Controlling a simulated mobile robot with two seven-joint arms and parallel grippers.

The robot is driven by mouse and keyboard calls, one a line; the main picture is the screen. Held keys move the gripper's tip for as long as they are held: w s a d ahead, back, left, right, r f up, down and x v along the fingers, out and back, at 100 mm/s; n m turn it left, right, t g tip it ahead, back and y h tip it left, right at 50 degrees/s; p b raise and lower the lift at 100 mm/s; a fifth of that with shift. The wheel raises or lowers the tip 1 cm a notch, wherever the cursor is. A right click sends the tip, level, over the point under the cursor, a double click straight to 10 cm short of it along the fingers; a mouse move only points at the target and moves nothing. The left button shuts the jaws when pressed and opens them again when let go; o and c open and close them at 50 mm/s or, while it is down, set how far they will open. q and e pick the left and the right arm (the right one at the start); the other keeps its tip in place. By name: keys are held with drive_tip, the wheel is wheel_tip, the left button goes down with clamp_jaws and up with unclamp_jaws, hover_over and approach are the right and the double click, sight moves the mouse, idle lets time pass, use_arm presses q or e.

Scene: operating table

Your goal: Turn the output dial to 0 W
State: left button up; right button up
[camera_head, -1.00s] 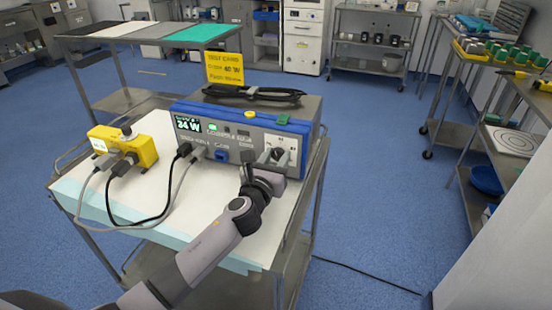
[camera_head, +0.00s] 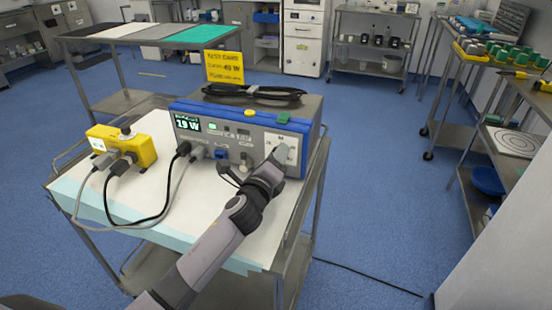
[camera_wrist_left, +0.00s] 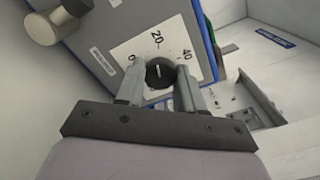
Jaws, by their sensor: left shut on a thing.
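The electrosurgical unit (camera_head: 232,128) is a grey box with blue trim on the cart. Its green display (camera_head: 187,125) reads 19 W. In the left wrist view, the black output dial (camera_wrist_left: 160,73) sits on a white scale plate (camera_wrist_left: 140,49) marked 0, 20 and 40. My left gripper (camera_wrist_left: 158,88) is shut on the dial, with one finger on each side of it. In the head view, my left gripper (camera_head: 272,170) is at the right end of the front panel and hides the dial. My right gripper is not in view.
A yellow box (camera_head: 140,149) with plugged cables stands left of the unit on the cart. Cables loop over the white cloth (camera_head: 185,215). A yellow card (camera_head: 224,67) stands behind the unit, and black cable lies on top of it.

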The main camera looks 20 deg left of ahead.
use_arm(q)
drive_tip(key=n, duration=0.6)
drive_tip(key=shift+f+n, duration=0.1)
drive_tip(key=shift+n, duration=0.2)
drive_tip(key=n, duration=0.5)
drive_tip(key=shift+n, duration=0.5)
drive_tip(key=o, duration=1)
drive_tip(key=shift+o, duration=0.2)
drive_tip(key=shift+s, duration=0.1)
drive_tip(key=shift+s+a, duration=0.1)
drive_tip(key=shift+s, duration=3.45)
